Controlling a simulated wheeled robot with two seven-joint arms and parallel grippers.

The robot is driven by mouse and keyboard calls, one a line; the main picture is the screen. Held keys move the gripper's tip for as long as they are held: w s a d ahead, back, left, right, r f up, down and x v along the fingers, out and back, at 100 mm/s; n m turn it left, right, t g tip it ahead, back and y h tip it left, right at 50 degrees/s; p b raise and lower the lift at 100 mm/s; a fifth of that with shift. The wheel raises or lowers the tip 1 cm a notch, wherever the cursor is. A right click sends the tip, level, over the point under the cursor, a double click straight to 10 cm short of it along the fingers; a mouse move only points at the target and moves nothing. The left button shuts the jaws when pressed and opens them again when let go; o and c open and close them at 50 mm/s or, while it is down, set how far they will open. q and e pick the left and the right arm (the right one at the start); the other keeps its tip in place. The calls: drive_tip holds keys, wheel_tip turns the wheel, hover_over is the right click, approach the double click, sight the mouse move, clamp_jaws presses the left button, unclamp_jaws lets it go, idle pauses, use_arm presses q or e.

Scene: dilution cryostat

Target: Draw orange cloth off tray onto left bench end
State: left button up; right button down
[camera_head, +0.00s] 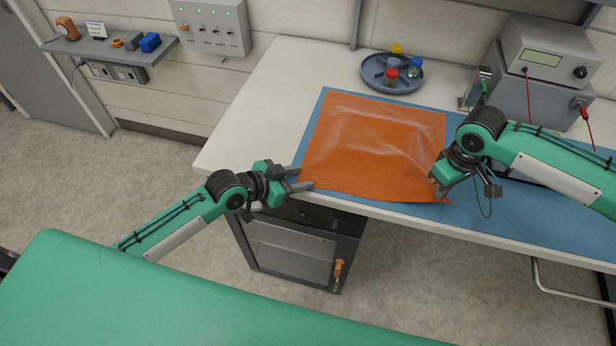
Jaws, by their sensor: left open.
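The orange cloth (350,150) lies spread over the blue mat (313,110) on the bench. It bulges along its right half, over something underneath; no tray shows there, so what it covers is hidden. The left bench end (246,122) is bare and white. My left gripper (306,179) is open, its two fingers pointing right at the cloth's near left corner; I cannot tell whether they touch it. My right gripper (440,190) is at the cloth's near right corner, pointing down; its fingertips are largely hidden, so its grip is unclear.
A round grey-blue holder (376,84) with several coloured-capped vials stands behind the cloth. An instrument box (548,55) with red leads stands at the back right. A dark cabinet (290,250) is under the bench. A wall shelf (110,48) is at the left.

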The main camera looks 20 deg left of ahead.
use_arm(q)
drive_tip(key=shift+w+d+f, duration=0.1)
drive_tip(key=shift+d+f, duration=0.1)
idle(0.4)
drive_tip(key=shift+f, duration=0.1)
clamp_jaws()
drive_tip(key=shift+r, duration=2.65)
